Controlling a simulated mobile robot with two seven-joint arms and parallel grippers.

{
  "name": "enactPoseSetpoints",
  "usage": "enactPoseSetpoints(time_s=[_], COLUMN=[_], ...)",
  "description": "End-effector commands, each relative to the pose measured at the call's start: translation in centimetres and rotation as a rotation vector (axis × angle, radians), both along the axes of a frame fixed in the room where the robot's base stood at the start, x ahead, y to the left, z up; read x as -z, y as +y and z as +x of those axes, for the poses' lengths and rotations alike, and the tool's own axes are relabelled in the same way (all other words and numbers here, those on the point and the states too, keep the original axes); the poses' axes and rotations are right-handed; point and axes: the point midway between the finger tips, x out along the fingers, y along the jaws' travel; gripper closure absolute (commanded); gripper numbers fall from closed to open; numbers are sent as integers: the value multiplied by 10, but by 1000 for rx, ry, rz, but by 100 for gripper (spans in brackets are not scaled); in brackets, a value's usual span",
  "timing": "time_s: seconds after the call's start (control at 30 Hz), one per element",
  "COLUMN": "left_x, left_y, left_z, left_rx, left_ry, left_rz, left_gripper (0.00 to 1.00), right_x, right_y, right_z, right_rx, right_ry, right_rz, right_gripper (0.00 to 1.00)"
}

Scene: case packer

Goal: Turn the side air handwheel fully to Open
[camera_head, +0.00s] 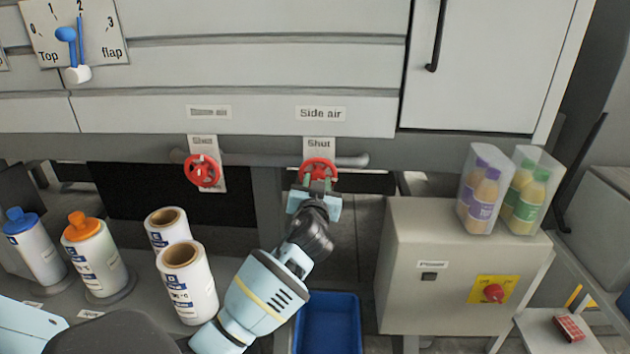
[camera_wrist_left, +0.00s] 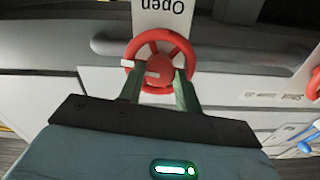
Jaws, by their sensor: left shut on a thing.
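The side air handwheel (camera_head: 318,169) is a red wheel under the "Side air" label (camera_head: 320,114), on a plate marked "Shut" above it. My left gripper (camera_head: 317,185) reaches up to it from below and covers its lower part. In the left wrist view the red handwheel (camera_wrist_left: 160,42) shows with a white mark on its left side, and an upside-down "Open" stands on the plate (camera_wrist_left: 165,14). The two green fingers of my left gripper (camera_wrist_left: 160,84) are shut on this wheel. My right gripper is not in view.
A second red handwheel (camera_head: 202,170) sits to the left on the same rail. White rolls (camera_head: 187,283) and capped bottles (camera_head: 95,257) stand at the lower left. A grey control box (camera_head: 455,270) with two bottle packs stands at right, and a blue bin (camera_head: 328,325) below.

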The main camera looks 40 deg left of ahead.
Motion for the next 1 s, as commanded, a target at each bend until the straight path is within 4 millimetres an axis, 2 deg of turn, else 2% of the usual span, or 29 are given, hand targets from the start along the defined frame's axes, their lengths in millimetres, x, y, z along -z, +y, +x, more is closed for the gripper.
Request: enactPoseSetpoints(time_s=[0.47,1.0], left_x=[-3,-4], left_y=[0,1], left_z=[0,-1], left_rx=[0,-1], left_ry=[237,504], left_rz=[384,823], left_gripper=[89,89], right_x=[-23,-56], right_y=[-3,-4], right_z=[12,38], right_rx=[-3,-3], right_ry=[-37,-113], right_rz=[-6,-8], right_gripper=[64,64])
